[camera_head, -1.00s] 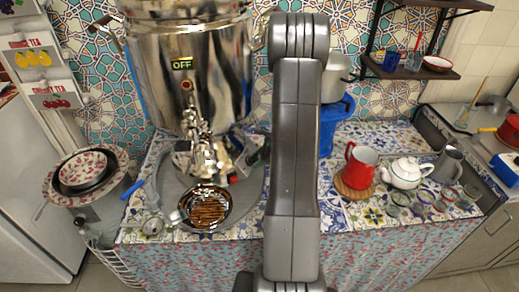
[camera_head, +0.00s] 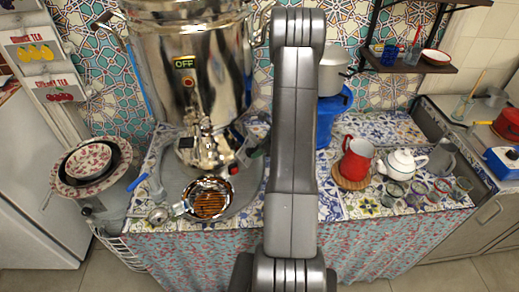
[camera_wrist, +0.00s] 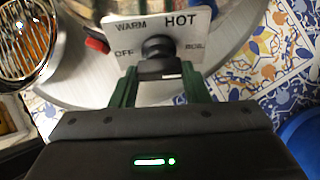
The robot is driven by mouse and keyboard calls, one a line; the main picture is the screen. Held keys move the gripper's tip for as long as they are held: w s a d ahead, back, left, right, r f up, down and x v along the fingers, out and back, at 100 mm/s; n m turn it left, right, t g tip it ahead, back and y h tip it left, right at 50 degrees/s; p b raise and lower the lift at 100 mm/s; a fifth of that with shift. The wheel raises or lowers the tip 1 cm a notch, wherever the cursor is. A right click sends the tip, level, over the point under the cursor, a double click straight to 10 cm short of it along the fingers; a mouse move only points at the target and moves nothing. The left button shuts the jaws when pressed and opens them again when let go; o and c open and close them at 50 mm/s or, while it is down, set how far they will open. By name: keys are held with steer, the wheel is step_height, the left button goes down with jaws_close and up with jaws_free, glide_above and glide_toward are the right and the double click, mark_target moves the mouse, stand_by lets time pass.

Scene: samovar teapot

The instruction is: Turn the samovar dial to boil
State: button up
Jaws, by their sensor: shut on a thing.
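The steel samovar (camera_head: 200,95) stands at the left in the head view, and its small display (camera_head: 185,63) reads OFF. In the wrist view its white dial plate (camera_wrist: 186,34) carries the words OFF, WARM, HOT and BOIL, the last partly unclear. The black dial knob (camera_wrist: 157,46) sits in the plate's middle. I cannot tell which word it points to. My gripper (camera_wrist: 158,74) is shut on the knob, with a green finger at each side. In the head view my arm is in front, and the fingertips are not clearly seen.
A red switch (camera_wrist: 97,44) is just left of the plate. A round strainer bowl (camera_head: 208,198) stands before the samovar. A red pitcher (camera_head: 356,160), a white teapot (camera_head: 402,164) and several glasses stand on the tiled counter to the right.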

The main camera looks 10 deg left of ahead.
steer(key=o, duration=1)
steer(key=b+v, duration=0.2)
steer(key=v, duration=1.2)
steer(key=shift+d+f, duration=0.1)
steer(key=shift+f, duration=0.05)
steer(key=p+x, duration=0.1)
steer(key=x, duration=1.3)
steer(key=shift+p, duration=0.4)
steer(key=shift+r, duration=0.25)
